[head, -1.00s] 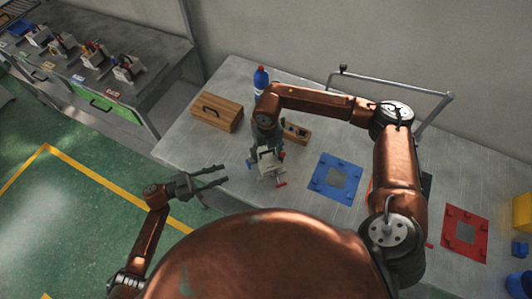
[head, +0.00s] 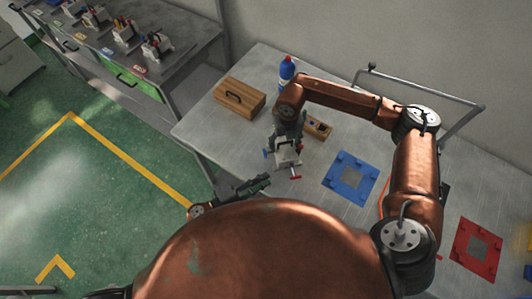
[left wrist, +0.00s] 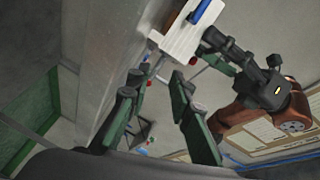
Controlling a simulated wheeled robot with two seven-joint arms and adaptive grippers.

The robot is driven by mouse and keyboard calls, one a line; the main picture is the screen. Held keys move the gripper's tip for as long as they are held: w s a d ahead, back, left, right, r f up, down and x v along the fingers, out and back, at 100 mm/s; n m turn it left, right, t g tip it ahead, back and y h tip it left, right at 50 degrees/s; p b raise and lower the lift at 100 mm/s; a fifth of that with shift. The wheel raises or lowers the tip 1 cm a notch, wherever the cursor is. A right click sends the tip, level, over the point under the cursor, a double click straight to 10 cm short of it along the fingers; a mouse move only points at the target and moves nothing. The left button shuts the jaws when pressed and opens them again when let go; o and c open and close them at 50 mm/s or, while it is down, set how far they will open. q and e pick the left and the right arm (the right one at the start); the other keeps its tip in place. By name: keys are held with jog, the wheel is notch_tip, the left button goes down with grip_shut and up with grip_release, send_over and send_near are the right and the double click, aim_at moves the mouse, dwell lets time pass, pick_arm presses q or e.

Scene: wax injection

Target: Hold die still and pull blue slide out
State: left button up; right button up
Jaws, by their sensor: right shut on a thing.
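The die (head: 288,158) is a small white block on the grey table, with a blue part (head: 266,153) on its left and a red handle (head: 295,177) at its front. My right gripper (head: 287,140) comes down from above and is shut on the die. My left gripper (head: 266,181) is near the table's front edge, apart from the die. In the left wrist view, its two fingers (left wrist: 156,80) are spread and empty. The white die (left wrist: 180,38) with the blue slide (left wrist: 200,10) lies beyond the fingertips. The jaw contact on the die is partly hidden.
A wooden box (head: 239,97) and a blue bottle (head: 287,71) stand behind the die. A small wooden block (head: 318,127) is to its right. A blue plate (head: 350,178) and a red plate (head: 476,250) lie further right. Table is clear left of the die.

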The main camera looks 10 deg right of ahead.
aim_at(266, 153)
pick_arm(q)
jog(key=w+a+n+t+y, duration=0.2)
jog(key=a+t, duration=0.1)
jog(key=a+r+t+y, duration=0.1)
jog(key=t+y, duration=0.1)
jog(key=shift+w+a+n, duration=0.2)
jog(key=shift+w+n, duration=0.2)
jog(key=x, duration=1.1)
jog(key=shift+w+d, duration=0.1)
jog(key=shift+w, duration=0.35)
jog(key=shift+c, duration=0.3)
grip_shut()
